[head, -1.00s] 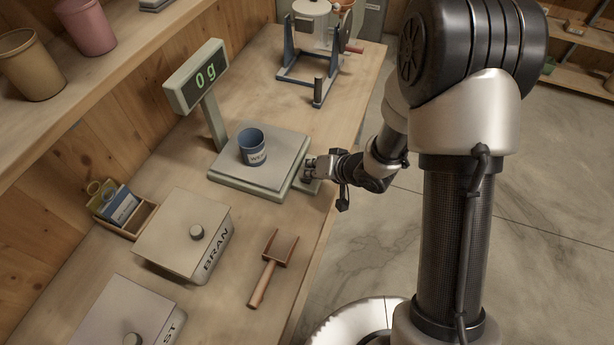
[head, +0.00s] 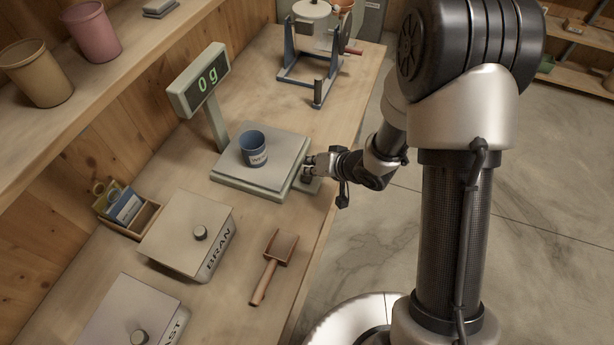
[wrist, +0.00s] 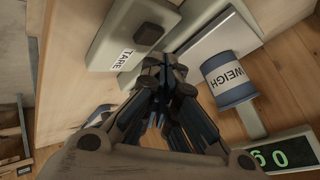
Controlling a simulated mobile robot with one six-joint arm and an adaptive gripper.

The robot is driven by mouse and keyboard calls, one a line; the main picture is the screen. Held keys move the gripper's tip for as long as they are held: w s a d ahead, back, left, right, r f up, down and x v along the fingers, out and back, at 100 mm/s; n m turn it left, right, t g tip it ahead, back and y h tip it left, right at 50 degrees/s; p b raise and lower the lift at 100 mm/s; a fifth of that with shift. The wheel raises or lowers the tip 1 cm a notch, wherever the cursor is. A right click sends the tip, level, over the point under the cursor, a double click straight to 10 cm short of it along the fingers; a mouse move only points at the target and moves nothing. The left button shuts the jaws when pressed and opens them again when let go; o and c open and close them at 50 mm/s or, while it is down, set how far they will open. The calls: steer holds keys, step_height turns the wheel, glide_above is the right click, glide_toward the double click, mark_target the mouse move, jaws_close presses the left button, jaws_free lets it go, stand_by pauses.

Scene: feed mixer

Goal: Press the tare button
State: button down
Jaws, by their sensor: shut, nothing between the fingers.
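My gripper (head: 308,168) is at this panel, at the scale's right edge. In the wrist view my gripper's closed fingertips (wrist: 163,66) are close to the button. I cannot tell whether they touch it.
A BRAN bin (head: 180,225), a wooden scoop (head: 272,265) and a small card box (head: 140,220) lie on the near bench. A hand-cranked machine (head: 315,50) stands at the far end. A shelf with cups (head: 92,30) runs along the left wall. Open floor lies to the right.

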mark_target(310, 177)
steer(key=shift+r+p, duration=2.45)
steer(key=shift+r, duration=0.05)
steer(key=shift+f, duration=0.1)
steer(key=s+d+r+t+h+b, duration=0.15)
steer(key=d+r+h, duration=0.25)
steer(key=d+r, duration=0.4)
steer(key=s+d+r+h, duration=0.3)
steer(key=d+r, duration=0.3)
steer(key=r, duration=0.4)
steer(key=s+r+g, duration=0.1)
steer(key=s+r, duration=0.1)
steer(key=s, duration=0.8)
steer(key=s+r+g+b, duration=0.1)
steer(key=s+r+g, duration=0.1)
steer(key=s, duration=0.9)
steer(key=shift+s+a+r, duration=0.2)
steer(key=shift+s+r, duration=0.1)
steer(key=shift+r, duration=0.25)
